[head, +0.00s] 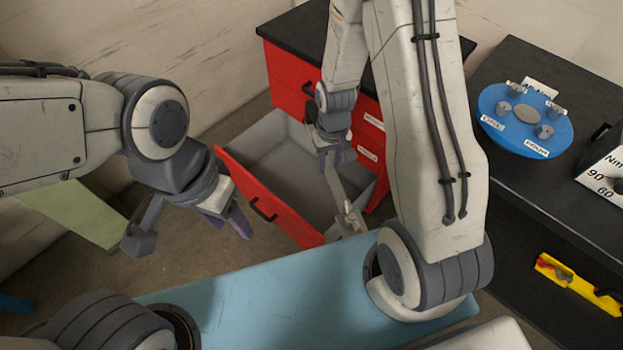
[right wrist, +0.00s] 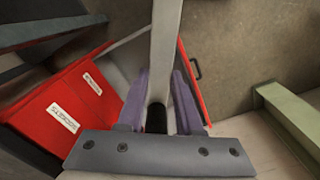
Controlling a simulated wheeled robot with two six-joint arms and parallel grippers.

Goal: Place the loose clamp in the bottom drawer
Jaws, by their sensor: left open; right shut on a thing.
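The clamp (head: 338,188), a long grey metal bar with a jaw at its lower end, is held in my right gripper (head: 337,160). In the right wrist view the clamp (right wrist: 165,45) runs up between the purple fingers (right wrist: 160,100), which are shut on it. The bottom drawer (head: 240,198) of the red cabinet is pulled out, and its grey inside looks empty. In the head view the clamp overlaps the drawer's right part; I cannot tell whether it touches the drawer. My left gripper (head: 226,222) is open and empty, left of the drawer front.
The red cabinet (head: 285,82) has a black top and labelled upper drawers, partly hidden by my right arm. A dark bench at right carries a round blue board (head: 490,100) with several small metal parts and a dial box (head: 603,165).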

